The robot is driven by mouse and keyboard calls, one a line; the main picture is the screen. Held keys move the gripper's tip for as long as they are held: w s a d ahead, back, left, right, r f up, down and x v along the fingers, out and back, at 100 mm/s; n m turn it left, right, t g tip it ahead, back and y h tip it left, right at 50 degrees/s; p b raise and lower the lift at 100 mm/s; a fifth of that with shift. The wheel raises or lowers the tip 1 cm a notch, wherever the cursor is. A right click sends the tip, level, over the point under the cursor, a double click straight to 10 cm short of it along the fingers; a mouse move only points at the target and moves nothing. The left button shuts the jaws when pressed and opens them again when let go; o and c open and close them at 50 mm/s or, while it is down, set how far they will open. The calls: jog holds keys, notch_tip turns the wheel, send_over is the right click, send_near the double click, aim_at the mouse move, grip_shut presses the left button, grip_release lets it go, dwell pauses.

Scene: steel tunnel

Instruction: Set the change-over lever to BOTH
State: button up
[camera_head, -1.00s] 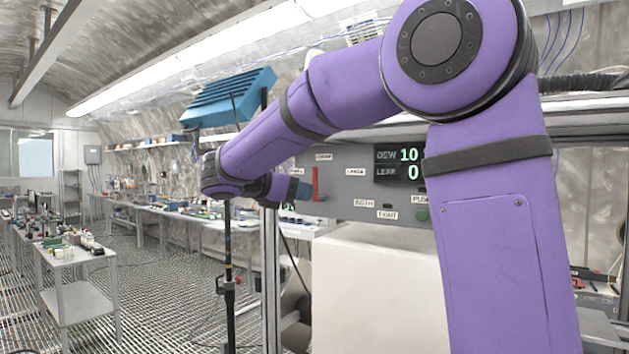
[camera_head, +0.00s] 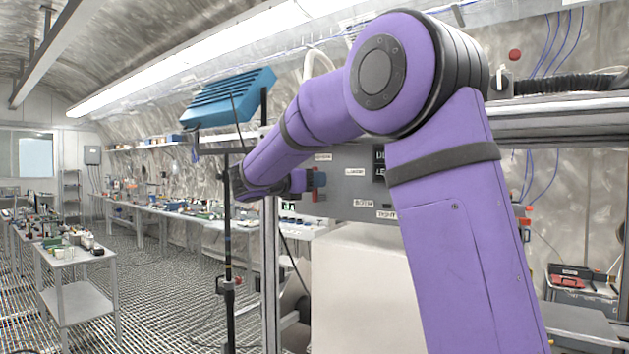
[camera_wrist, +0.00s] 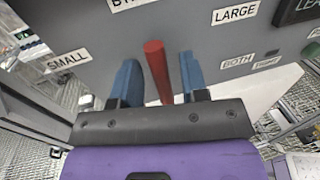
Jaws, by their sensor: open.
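The red lever (camera_wrist: 157,70) stands out from a grey panel (camera_wrist: 215,55) in the wrist view. It lies between the two blue fingers of my gripper (camera_wrist: 160,78), which are open on either side of it. In the head view my gripper (camera_head: 311,181) is at the panel's left part, mostly covering the lever.
A pale box (camera_head: 365,275) stands under the panel. A metal post (camera_head: 270,270) and a dark thin stand (camera_head: 229,280) are left of it. A cart (camera_head: 75,265) stands farther left.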

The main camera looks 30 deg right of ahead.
jog(key=shift+d, duration=0.4)
grip_shut()
